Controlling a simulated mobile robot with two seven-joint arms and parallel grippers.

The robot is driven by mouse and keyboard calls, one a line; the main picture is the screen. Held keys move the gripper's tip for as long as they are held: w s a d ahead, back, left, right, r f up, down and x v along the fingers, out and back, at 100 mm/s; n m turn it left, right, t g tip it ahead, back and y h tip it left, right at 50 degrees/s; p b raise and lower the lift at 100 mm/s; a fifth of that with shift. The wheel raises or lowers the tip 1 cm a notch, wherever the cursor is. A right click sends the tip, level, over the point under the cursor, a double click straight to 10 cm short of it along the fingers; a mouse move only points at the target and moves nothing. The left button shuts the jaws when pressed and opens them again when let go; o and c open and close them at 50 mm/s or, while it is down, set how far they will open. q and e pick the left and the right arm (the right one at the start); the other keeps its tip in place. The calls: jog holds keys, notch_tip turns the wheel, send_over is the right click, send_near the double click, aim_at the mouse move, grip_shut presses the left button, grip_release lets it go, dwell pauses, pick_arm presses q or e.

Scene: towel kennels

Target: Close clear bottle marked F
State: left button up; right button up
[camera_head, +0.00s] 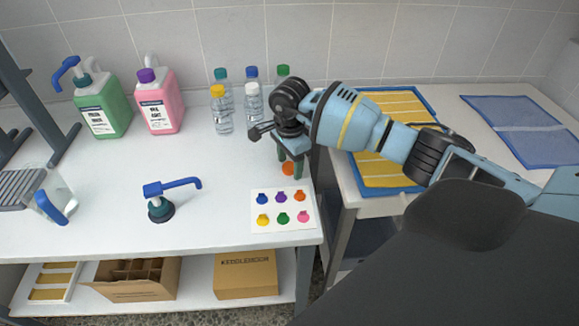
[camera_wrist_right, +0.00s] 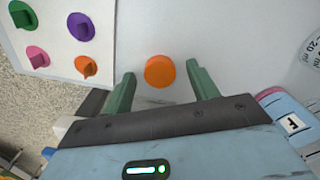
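An orange cap (camera_head: 288,168) lies on the white table, and it also shows in the wrist view (camera_wrist_right: 159,71). My right gripper (camera_head: 290,159) points down over it. In the wrist view its green fingers (camera_wrist_right: 161,84) are apart, one on each side of the cap, with visible gaps. A label marked F (camera_wrist_right: 293,123) shows at the right edge of the wrist view, on an object partly hidden by my gripper body. I cannot make out the F mark in the head view; my right wrist hides part of the bottle area. My left gripper is not in view.
Clear bottles with yellow (camera_head: 222,112) and white (camera_head: 253,105) caps stand behind my gripper, with others behind them. A card of coloured shapes (camera_head: 284,232) lies in front. A blue-nozzled pump (camera_head: 160,204), green jug (camera_head: 106,108) and pink jug (camera_head: 160,106) stand left.

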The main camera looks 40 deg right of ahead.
aim_at(290, 166)
jog(key=c, duration=1)
jog(key=shift+r, duration=0.8)
notch_tip(290, 166, up, 2)
jog(key=shift+s+a+r, duration=0.1)
jog(key=shift+s, duration=0.05)
jog(key=s+a, duration=0.3)
jog(key=s, duration=0.1)
jog(key=s+a, duration=0.3)
jog(key=s, duration=0.1)
jog(key=s+a+r, duration=0.1)
jog(key=s+a, duration=0.2)
jog(key=s, duration=0.1)
jog(key=shift+s+a+r, duration=0.1)
jog(key=shift+s+a, duration=0.1)
jog(key=shift+a, duration=0.15)
